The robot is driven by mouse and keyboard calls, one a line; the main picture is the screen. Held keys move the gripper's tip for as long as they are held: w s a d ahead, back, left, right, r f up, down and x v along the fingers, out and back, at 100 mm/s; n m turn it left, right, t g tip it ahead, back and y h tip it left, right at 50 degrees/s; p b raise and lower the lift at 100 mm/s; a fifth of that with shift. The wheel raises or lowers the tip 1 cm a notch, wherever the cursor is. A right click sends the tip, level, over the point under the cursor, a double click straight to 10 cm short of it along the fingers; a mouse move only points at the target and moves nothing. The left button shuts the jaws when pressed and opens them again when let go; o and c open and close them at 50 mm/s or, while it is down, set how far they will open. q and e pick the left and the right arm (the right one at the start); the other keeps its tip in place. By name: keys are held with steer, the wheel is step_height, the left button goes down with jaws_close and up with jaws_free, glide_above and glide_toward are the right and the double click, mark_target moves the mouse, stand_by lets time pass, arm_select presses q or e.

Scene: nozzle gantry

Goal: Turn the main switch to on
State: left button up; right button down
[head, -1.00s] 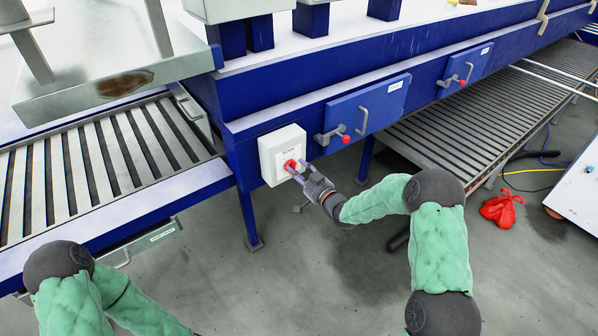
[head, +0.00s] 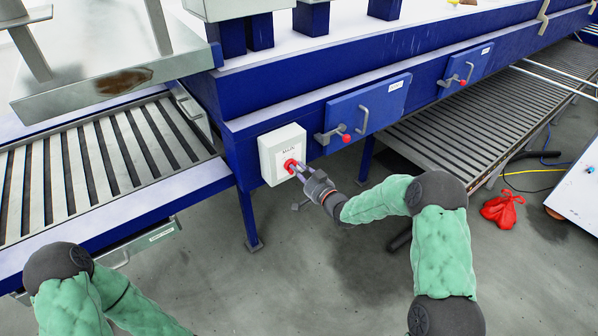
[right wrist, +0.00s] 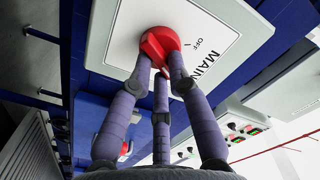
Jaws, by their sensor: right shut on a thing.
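The main switch is a red knob (head: 290,166) on a white box (head: 270,165) fixed to the blue machine frame. My right gripper (head: 297,171) reaches it from the right and front, its fingers shut on the knob. In the right wrist view the red knob (right wrist: 159,44) sits between the fingertips (right wrist: 158,72). The plate beside it reads "MAIN" and "OFF"; part of the knob and plate is hidden by the fingers. My left gripper is out of view; only my left arm shows at the bottom left.
Right of the box, a blue door (head: 367,108) has a grey lever with a red knob (head: 345,138). A similar door (head: 465,70) is farther right. A slatted conveyor (head: 90,165) lies left. A red bag (head: 502,209) and cables lie on the right floor.

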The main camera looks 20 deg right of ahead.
steer(key=c, duration=1.2)
jaws_free()
steer(key=shift+s, duration=0.1)
steer(key=v, duration=1.2)
